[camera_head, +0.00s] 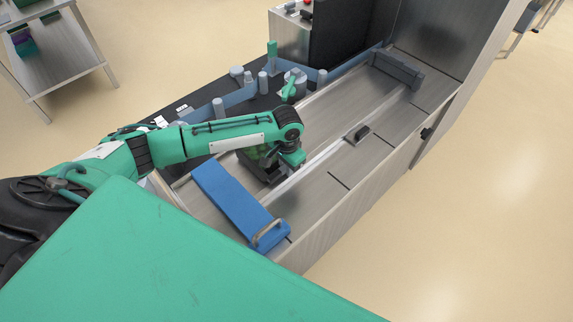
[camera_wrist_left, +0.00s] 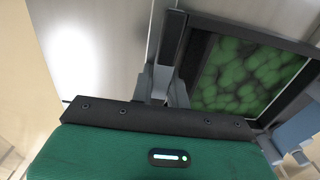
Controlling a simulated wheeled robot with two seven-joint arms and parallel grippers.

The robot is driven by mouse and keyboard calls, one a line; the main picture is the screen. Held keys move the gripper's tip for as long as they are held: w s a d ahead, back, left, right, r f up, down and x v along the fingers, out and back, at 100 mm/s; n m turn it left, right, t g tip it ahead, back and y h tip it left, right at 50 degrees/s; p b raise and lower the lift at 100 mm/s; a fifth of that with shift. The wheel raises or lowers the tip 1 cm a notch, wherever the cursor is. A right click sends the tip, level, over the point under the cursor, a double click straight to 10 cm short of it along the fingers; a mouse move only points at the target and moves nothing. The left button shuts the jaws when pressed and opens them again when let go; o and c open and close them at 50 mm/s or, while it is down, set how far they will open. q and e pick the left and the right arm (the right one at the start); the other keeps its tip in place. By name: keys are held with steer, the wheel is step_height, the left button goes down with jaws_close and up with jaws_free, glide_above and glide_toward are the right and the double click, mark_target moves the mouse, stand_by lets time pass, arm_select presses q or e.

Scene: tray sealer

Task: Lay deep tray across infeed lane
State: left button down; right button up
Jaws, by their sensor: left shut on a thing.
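A dark deep tray (camera_head: 262,174) with lumpy green contents is in the near half of the metal infeed lane (camera_head: 318,131), partly hidden by my left arm. It fills the right side of the left wrist view (camera_wrist_left: 196,62), where its near wall sits between my fingers. My left gripper (camera_head: 283,164) is shut on that wall, also seen in the left wrist view (camera_wrist_left: 165,82). I cannot tell whether the tray touches the lane floor. My right gripper is not in view.
A small dark block (camera_head: 358,132) sits on the lane divider. A grey bar (camera_head: 397,69) crosses the far end. Grey posts (camera_head: 218,108) stand to the left.

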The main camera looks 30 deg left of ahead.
arm_select(q)
steer(key=shift+s+f, duration=0.15)
steer(key=shift+f, duration=0.1)
steer(key=c, duration=1.4)
jaws_free()
steer(key=shift+s+f, duration=0.1)
steer(key=shift+f, duration=0.05)
steer(key=shift+o, duration=0.2)
steer(key=shift+s+d, duration=0.1)
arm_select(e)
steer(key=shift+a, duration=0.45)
arm_select(q)
steer(key=shift+f, duration=0.1)
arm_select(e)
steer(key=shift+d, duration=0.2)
arm_select(q)
steer(key=shift+d+r, duration=0.1)
steer(key=shift+r, duration=0.3)
step_height(320, 180, up, 13)
steer(key=b, duration=0.2)
steer(key=shift+w, duration=0.3)
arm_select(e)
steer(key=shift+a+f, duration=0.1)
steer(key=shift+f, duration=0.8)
